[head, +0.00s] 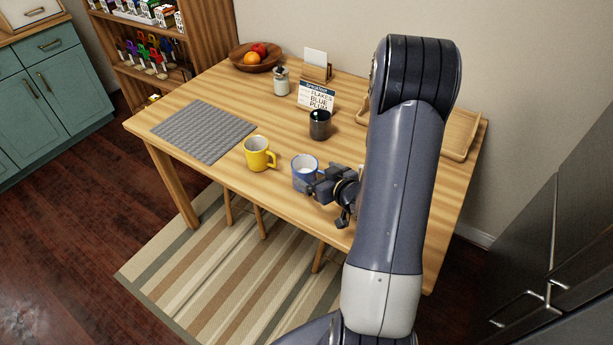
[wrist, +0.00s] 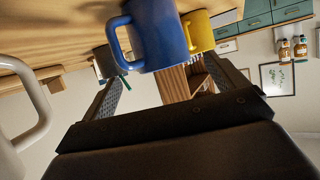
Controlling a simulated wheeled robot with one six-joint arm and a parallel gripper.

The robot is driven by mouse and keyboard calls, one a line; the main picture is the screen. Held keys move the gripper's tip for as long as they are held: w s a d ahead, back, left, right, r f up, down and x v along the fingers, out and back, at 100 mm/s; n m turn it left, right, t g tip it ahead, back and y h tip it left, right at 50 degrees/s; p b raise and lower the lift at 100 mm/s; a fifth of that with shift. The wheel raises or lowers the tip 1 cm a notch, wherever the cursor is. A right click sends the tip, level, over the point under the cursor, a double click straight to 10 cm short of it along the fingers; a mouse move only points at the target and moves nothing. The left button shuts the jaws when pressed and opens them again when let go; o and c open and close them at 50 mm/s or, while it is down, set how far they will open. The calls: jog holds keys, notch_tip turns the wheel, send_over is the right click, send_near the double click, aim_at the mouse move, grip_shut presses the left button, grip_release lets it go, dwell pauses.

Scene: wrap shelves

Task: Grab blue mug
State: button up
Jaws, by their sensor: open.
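The blue mug (head: 305,168) stands upright on the wooden table near its front edge, white inside. In the wrist view the blue mug (wrist: 160,35) is large at the top, with its handle to the left. My gripper (head: 318,188) is open and empty, close beside the mug on its right and front side in the head view. In the wrist view my gripper (wrist: 166,88) has its two fingers spread, with the mug's body ahead between them. I cannot tell whether a finger touches it. The mug's lower right is partly covered by my gripper in the head view.
A yellow mug (head: 257,154) stands left of the blue one, and a dark mug (head: 320,126) behind it. A white mug (wrist: 18,110) is close at left in the wrist view. A grey mat (head: 203,131), menu sign (head: 316,96) and fruit bowl (head: 240,65) are farther off.

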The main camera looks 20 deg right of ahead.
aim_at(298, 162)
jog(key=x, duration=0.4)
jog(key=p+x, duration=0.1)
jog(key=x, duration=0.1)
jog(key=shift+w+a+r, duration=0.15)
jog(key=shift+w+a, duration=0.1)
jog(key=shift+w, duration=0.15)
jog(key=c, duration=1.3)
